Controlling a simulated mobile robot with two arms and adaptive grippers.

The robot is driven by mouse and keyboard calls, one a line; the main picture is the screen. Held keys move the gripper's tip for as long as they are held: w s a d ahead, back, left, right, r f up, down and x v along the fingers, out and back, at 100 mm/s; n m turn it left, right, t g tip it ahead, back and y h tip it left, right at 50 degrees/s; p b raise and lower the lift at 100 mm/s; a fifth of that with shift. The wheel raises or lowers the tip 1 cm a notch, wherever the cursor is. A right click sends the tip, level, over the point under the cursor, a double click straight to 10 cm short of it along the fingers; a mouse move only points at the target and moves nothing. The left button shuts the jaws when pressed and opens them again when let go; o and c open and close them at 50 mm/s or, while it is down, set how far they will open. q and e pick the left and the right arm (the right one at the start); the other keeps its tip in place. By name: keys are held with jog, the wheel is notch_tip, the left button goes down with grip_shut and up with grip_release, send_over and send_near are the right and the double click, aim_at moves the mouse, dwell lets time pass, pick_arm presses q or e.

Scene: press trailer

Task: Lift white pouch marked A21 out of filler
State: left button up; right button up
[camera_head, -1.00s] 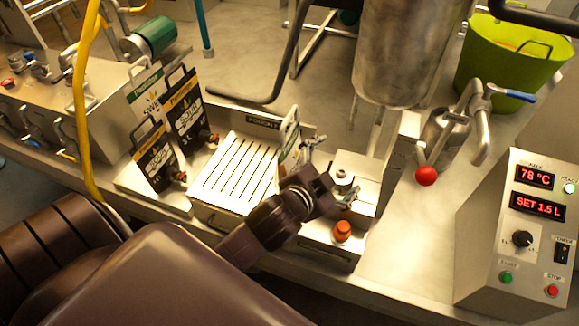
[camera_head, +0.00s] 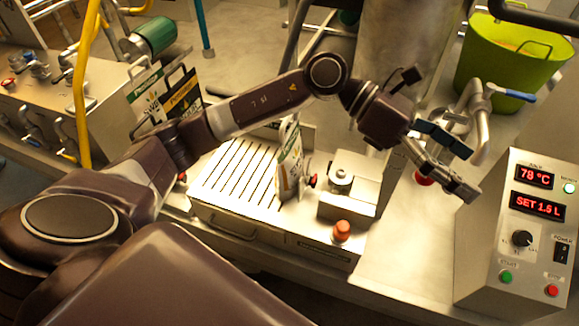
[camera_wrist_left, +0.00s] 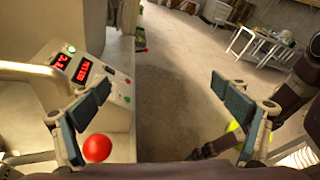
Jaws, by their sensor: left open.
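A white pouch (camera_head: 290,168) with green and dark print stands upright in the filler (camera_head: 347,182), between the slotted tray and the metal block. A red cap shows at its right side; I cannot read the mark A21. My left gripper (camera_head: 463,168) is open and empty, well to the right of the pouch, above the counter by the control box. In the left wrist view my left gripper (camera_wrist_left: 165,95) has its two pads wide apart with nothing between them. The pouch does not show in the left wrist view. My right gripper is not in view.
The slotted tray (camera_head: 235,172) is bare. Dark and white pouches (camera_head: 183,92) stand left, partly behind my arm. The control box (camera_head: 520,240) is at right, a red ball (camera_wrist_left: 97,147) near my gripper. A green bucket (camera_head: 510,60) and steel tank (camera_head: 395,40) stand behind.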

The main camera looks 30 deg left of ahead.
pick_arm(q)
jog(key=w+a+f+m+y, duration=0.2)
jog(key=a+f+y, duration=0.3)
jog(key=a, duration=0.3)
notch_tip(320, 180, up, 2)
jog(key=y, duration=1)
send_over(289, 119)
jog(key=a, duration=0.1)
jog(key=shift+w+n, duration=0.3)
notch_tip(289, 119, down, 2)
jog(key=shift+f, duration=0.1)
jog(key=f+p, duration=0.2)
jog(key=f, duration=0.1)
jog(key=f+p, duration=0.1)
jog(key=shift+w+d+f, duration=0.1)
jog(key=shift+w+f, duration=0.15)
jog(key=shift+f, duration=0.45)
jog(key=c, duration=2.2)
jog(key=shift+w+r, duration=0.2)
